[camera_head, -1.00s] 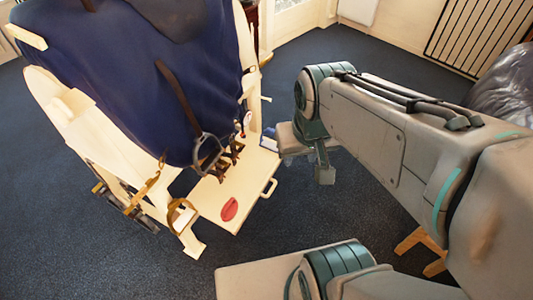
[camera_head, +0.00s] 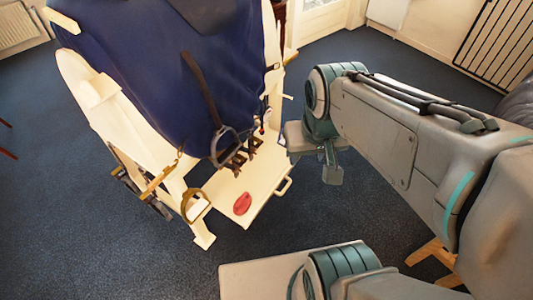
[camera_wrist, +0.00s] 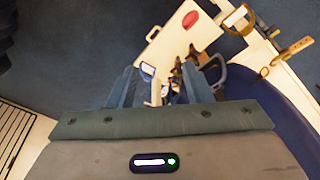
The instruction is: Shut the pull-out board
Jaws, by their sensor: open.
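The pull-out board (camera_head: 262,193) is a cream panel sticking out low from the saddle stand, with a bar handle (camera_head: 283,187) on its outer edge. A red oval item (camera_head: 242,204) lies on it. In the wrist view the board (camera_wrist: 172,42) is at top centre, with its handle (camera_wrist: 152,34) on the left edge and the red item near the top. My gripper (camera_wrist: 160,76) is open, its two fingers apart and pointing toward the board. Nothing is clearly held. In the head view my gripper (camera_head: 318,160) is right of the board, apart from the handle in the picture.
The cream stand (camera_head: 95,105) carries a dark blue cover (camera_head: 165,75) with hanging straps and a stirrup (camera_head: 224,146). Small dark and metal fittings (camera_head: 238,160) are at the board's inner end. Open dark carpet (camera_head: 80,240) lies at the left and front.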

